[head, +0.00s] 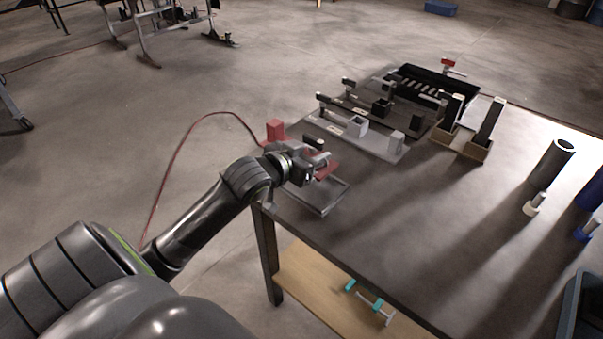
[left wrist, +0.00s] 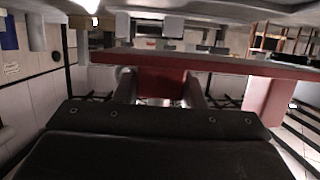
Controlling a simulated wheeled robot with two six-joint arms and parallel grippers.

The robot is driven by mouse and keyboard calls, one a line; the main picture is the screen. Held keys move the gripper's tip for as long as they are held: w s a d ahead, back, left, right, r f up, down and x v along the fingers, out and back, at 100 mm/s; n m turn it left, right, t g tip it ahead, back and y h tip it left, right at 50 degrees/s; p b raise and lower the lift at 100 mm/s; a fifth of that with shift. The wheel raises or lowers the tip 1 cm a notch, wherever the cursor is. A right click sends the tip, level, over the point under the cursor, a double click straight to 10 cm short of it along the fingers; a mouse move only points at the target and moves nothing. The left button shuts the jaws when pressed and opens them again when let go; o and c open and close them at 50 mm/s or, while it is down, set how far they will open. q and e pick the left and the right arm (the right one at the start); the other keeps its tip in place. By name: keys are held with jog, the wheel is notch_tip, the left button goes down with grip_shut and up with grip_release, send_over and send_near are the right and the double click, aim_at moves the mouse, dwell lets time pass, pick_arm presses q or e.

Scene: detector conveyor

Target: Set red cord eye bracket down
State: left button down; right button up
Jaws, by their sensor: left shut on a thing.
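The red cord eye bracket (head: 275,130) is at the table's near-left corner, partly hidden by my left gripper (head: 318,162). The gripper is shut on it. In the left wrist view the bracket's long red bar (left wrist: 215,65) spans the picture crosswise. A red block (left wrist: 163,84) of it sits between the fingers of my left gripper (left wrist: 160,90), and a red post (left wrist: 268,105) hangs into view at right. A shallow grey rectangular frame (head: 335,203) lies below the gripper on the table corner. Contact between bracket and table cannot be told. My right gripper is not in view.
Grey fixtures (head: 378,147) and a black tray (head: 440,80) stand farther back on the dark table (head: 420,215). A dark cylinder (head: 550,163) stands at right. The table middle is clear. A thin red cord (head: 172,165) curves across the floor towards the bracket; whether they join is unclear.

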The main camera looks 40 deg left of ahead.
aim_at(312, 186)
pick_arm(q)
notch_tip(312, 186, down, 3)
jog(key=shift+d+f, duration=0.1)
notch_tip(312, 186, down, 4)
jog(key=shift+r+b, duration=0.2)
jog(key=shift+b, duration=0.25)
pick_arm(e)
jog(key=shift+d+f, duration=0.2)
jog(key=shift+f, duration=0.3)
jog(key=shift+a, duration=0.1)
pick_arm(q)
jog(key=shift+f, duration=0.1)
jog(key=c, duration=0.9)
grip_release()
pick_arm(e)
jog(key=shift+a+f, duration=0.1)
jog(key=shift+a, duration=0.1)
